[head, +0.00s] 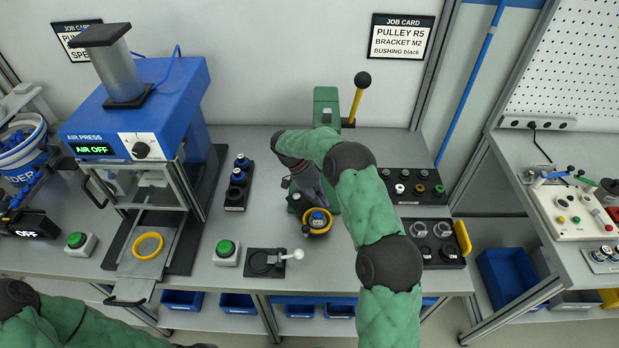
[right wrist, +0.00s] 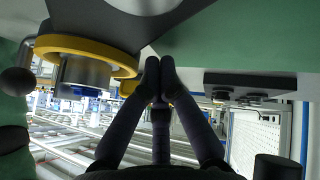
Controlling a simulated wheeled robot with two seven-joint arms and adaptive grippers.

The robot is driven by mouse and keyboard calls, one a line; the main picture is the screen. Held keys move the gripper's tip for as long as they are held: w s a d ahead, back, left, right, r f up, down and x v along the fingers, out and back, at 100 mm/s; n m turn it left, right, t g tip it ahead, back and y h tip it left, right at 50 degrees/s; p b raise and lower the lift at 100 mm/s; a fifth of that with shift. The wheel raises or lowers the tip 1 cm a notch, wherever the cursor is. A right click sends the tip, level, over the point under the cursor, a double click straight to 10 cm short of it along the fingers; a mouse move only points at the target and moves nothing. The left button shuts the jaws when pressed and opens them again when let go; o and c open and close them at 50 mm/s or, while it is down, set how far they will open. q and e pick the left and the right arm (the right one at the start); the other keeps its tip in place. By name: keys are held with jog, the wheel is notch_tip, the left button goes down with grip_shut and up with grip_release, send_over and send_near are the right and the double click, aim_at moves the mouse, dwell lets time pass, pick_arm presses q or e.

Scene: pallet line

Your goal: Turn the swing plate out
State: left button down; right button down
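The green hand press (head: 326,108) stands at the middle of the bench, with a lever ending in a dark knob. Low at its front is a yellow-ringed round plate (head: 318,221) with a blue-topped part in its middle. I take this for the swing plate, but its pivot is hidden behind my arm. My right gripper (head: 303,197) hangs beside the press, just behind the ring. In the right wrist view its fingertips (right wrist: 160,72) are together with nothing visible between them. The yellow ring (right wrist: 90,52) shows close on their left; contact is unclear. My left forearm is at the bottom left, its gripper unseen.
A blue air press (head: 178,85) reading AIR OFF stands left, with a yellow ring (head: 147,245) on its slide. A black fixture with a white-knobbed lever (head: 270,263) lies in front. Black part trays (head: 412,176) stand right.

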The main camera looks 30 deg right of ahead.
dwell(0.6)
jog(key=v, duration=1.2)
